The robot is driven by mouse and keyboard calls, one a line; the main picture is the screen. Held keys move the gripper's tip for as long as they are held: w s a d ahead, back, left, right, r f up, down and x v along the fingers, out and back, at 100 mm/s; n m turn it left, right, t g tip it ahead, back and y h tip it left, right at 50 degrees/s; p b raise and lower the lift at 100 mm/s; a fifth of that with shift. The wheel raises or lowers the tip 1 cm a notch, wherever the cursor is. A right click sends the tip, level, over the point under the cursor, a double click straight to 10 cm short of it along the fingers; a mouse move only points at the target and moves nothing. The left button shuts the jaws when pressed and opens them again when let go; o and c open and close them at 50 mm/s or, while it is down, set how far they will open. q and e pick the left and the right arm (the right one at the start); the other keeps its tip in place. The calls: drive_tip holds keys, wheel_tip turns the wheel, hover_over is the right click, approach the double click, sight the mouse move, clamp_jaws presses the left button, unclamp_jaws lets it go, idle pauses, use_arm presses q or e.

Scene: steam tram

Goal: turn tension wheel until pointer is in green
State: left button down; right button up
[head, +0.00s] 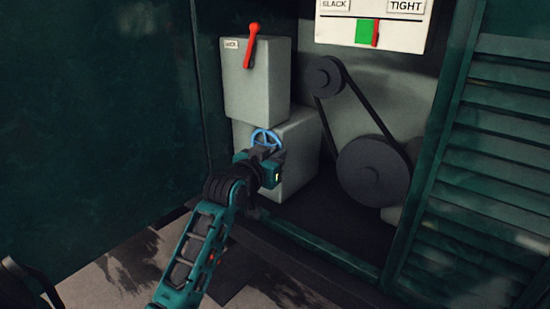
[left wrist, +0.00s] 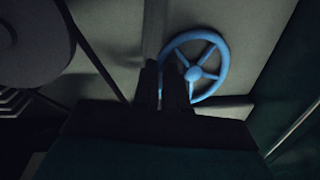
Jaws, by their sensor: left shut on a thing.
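The blue tension wheel (head: 265,136) is on the front of the lower grey box, and its rim and spokes show in the left wrist view (left wrist: 194,73). My left gripper (head: 266,153) is shut on the wheel's rim, at the rim's left side in the left wrist view (left wrist: 174,84). The fingers hide part of that rim. On the white gauge plate (head: 337,31), marked SLACK on the left and TIGHT on the right, the red pointer (head: 376,33) stands at the right edge of the green zone (head: 363,32).
A red lever (head: 250,46) is on the upper grey box (head: 270,85). A belt (head: 362,103) runs over a small pulley (head: 323,76) and a large pulley (head: 373,170) to the right. A louvred green door (head: 490,165) stands at the right.

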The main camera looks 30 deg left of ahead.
use_arm(q)
drive_tip(key=shift+r, duration=0.25)
drive_tip(key=c, duration=1.5)
unclamp_jaws()
drive_tip(key=shift+f, duration=0.1)
drive_tip(key=s, duration=0.4)
drive_tip(key=s+d+r, duration=0.1)
drive_tip(key=s, duration=0.7)
drive_tip(key=shift+s+d+r, duration=0.25)
drive_tip(key=shift+s+d, duration=0.1)
drive_tip(key=shift+s, duration=0.05)
